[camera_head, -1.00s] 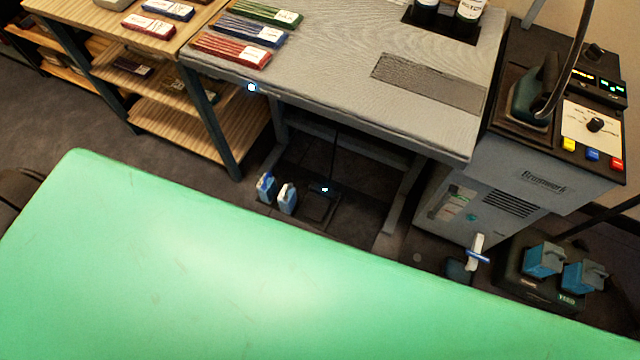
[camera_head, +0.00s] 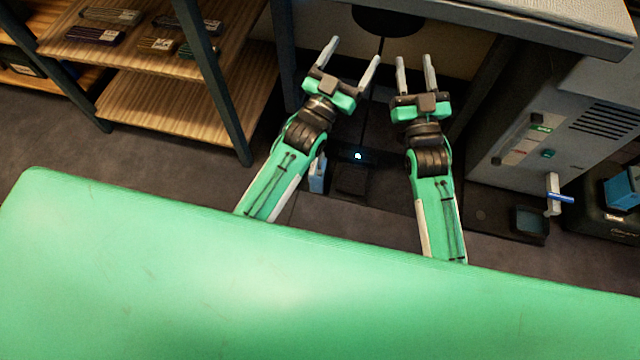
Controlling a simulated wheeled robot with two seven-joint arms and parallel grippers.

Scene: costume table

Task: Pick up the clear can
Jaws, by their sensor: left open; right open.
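A small pale blue-white can (camera_head: 317,176) stands on the floor under the table, partly hidden behind my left forearm. I cannot tell for sure whether it is the clear can. No second can shows beside it. My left gripper (camera_head: 354,52) is open and empty, beyond and above the can, under the table's front edge. My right gripper (camera_head: 414,60) is open and empty to its right, at about the same height in the picture. Neither gripper touches the can.
A dark pedal (camera_head: 352,180) lies on the floor right of the can. A wooden shelf unit (camera_head: 180,107) stands left, a grey machine cabinet (camera_head: 560,120) right. Blue containers (camera_head: 622,190) sit far right.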

